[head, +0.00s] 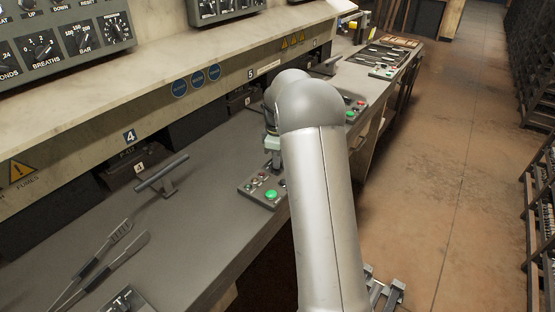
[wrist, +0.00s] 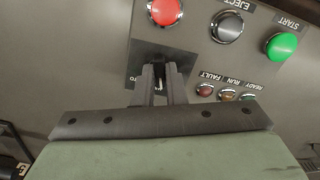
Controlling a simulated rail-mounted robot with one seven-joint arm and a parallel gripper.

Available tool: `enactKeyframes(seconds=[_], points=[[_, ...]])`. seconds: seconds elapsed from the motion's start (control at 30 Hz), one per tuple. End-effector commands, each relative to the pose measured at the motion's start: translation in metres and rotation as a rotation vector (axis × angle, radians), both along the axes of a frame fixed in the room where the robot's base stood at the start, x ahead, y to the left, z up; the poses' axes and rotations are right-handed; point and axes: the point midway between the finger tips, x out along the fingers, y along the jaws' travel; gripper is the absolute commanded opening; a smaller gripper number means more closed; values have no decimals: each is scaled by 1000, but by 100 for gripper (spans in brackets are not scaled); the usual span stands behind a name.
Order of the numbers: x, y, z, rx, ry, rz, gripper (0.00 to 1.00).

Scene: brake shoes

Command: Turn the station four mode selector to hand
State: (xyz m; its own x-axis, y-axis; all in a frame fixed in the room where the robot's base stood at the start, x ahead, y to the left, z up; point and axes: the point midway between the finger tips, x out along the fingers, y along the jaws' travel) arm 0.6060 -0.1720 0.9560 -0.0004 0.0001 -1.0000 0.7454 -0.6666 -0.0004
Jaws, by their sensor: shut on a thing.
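My gripper (wrist: 158,78) is shut in the wrist view, with its two dark fingers close together over the control panel (wrist: 110,60). The mode selector is mostly hidden between and behind the fingers; the dark label plate (wrist: 172,58) around it shows, with only a few letters readable. Which way the selector points cannot be told. The panel's green button (head: 271,195) shows there too.
In the wrist view a red button (wrist: 164,11), a black EJECT knob (wrist: 227,26), a green START button (wrist: 282,46) and small lamps (wrist: 205,90) sit near the fingers. A bar handle (head: 162,174) and tongs (head: 95,268) are left on the bench. Another panel (head: 354,105) lies beyond.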

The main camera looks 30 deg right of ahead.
Motion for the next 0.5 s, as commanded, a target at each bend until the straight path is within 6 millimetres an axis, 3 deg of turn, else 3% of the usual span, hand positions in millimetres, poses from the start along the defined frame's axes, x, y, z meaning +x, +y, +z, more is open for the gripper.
enactKeyframes(seconds=[0.5], points=[[0,0,1,-1,-2,-292,0]])
